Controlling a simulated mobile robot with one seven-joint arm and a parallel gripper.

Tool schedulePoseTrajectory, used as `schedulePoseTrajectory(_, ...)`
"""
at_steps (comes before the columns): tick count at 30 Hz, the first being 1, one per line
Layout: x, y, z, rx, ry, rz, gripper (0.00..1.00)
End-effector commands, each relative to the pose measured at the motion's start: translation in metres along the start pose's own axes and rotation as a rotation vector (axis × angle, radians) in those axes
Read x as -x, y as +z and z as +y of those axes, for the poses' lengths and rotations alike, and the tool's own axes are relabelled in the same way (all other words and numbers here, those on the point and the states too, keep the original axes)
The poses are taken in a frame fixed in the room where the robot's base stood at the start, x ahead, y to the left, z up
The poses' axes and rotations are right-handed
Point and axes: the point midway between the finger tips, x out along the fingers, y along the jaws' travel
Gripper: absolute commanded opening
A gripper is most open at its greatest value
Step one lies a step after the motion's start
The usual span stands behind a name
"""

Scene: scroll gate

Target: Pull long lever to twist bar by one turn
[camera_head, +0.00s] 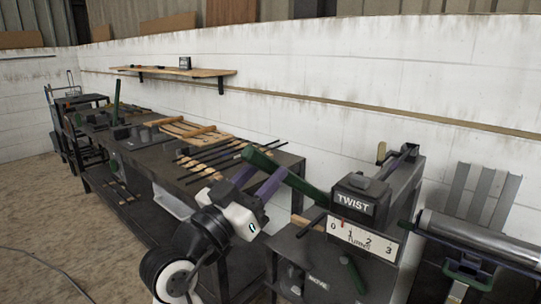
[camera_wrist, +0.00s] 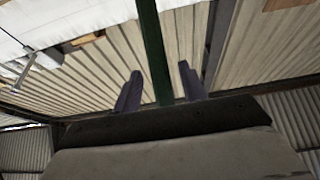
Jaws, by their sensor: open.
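The long green lever (camera_head: 306,188) slants up and left from the dark machine marked TWIST (camera_head: 355,202). My gripper (camera_head: 268,171) is open, its two purple fingers close to the lever's upper part. In the wrist view the lever (camera_wrist: 151,40) runs between the two fingers of my gripper (camera_wrist: 160,71), with gaps on both sides. I cannot tell how deep it sits between them. A white dial plate (camera_head: 362,240) with 0 to 3 TURNS is on the machine's front, with a small red mark between 0 and 1. The bar being twisted is not clearly visible.
A dark workbench (camera_head: 190,172) with dark rods (camera_head: 218,158) and wooden racks (camera_head: 182,128) stands left. A smaller green handle (camera_head: 353,274) is below the dial. A metal roller machine (camera_head: 480,240) is at right. The white wall (camera_head: 300,100) is behind.

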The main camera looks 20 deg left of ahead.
Motion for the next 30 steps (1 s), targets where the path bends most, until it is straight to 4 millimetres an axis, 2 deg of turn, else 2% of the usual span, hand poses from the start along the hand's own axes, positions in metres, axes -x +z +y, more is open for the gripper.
schedulePoseTrajectory(3, -0.016, -0.002, 0.0, 0.001, 0.002, 0.0, 0.42)
schedulePoseTrajectory(6, -0.022, -0.001, 0.0, 0.0, 0.0, 0.0, 0.42)
schedulePoseTrajectory(16, -0.025, 0.0, 0.0, -0.001, -0.001, 0.001, 0.42)
schedulePoseTrajectory(26, -0.025, 0.0, 0.0, 0.0, -0.001, 0.001, 0.0)
schedulePoseTrajectory(30, -0.025, 0.0, 0.0, 0.0, -0.001, 0.001, 0.0)
